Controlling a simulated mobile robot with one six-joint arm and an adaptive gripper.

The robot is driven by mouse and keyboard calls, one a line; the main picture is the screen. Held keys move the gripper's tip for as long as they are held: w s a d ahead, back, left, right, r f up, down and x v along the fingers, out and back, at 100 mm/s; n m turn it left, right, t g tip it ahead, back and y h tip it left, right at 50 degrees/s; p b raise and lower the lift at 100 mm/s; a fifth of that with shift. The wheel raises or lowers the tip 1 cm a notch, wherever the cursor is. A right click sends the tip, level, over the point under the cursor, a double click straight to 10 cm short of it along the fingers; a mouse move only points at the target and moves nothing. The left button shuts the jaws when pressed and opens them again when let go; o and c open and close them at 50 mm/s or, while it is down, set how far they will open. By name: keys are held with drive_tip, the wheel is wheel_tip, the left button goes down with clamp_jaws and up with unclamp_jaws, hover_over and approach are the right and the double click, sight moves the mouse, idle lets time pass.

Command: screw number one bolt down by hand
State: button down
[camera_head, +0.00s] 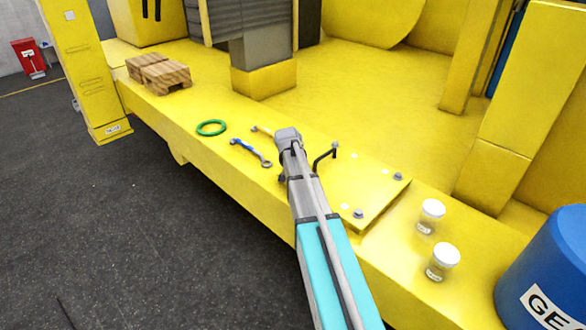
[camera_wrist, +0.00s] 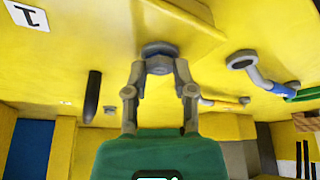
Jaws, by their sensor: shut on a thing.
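In the wrist view my gripper (camera_wrist: 160,70) is closed around the head of a grey bolt (camera_wrist: 158,48), which stands at the yellow surface. A white label with the number 1 (camera_wrist: 27,15) is on that surface to the left. In the head view my arm reaches over the yellow plate (camera_head: 375,190) and hides the held bolt and the fingertips. Other bolts show at the plate's right corner (camera_head: 398,176), near corner (camera_head: 358,213) and far side (camera_head: 335,145).
Two jars (camera_head: 430,215) (camera_head: 442,262) and a blue barrel (camera_head: 550,265) are right.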

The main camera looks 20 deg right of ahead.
drive_tip(key=shift+w, duration=0.1)
drive_tip(key=shift+c, duration=2.2)
unclamp_jaws()
drive_tip(key=s+a+f+n+g+y, duration=0.1)
drive_tip(key=s+a+n, duration=0.6)
drive_tip(key=s+a, duration=1.5)
drive_tip(key=s+g+y, duration=0.1)
drive_tip(key=s+g, duration=0.1)
drive_tip(key=s, duration=0.2)
drive_tip(key=shift+f+n+y, duration=0.15)
drive_tip(key=shift+n+y, duration=0.15)
drive_tip(key=shift+y, duration=0.1)
drive_tip(key=shift+a, duration=0.1)
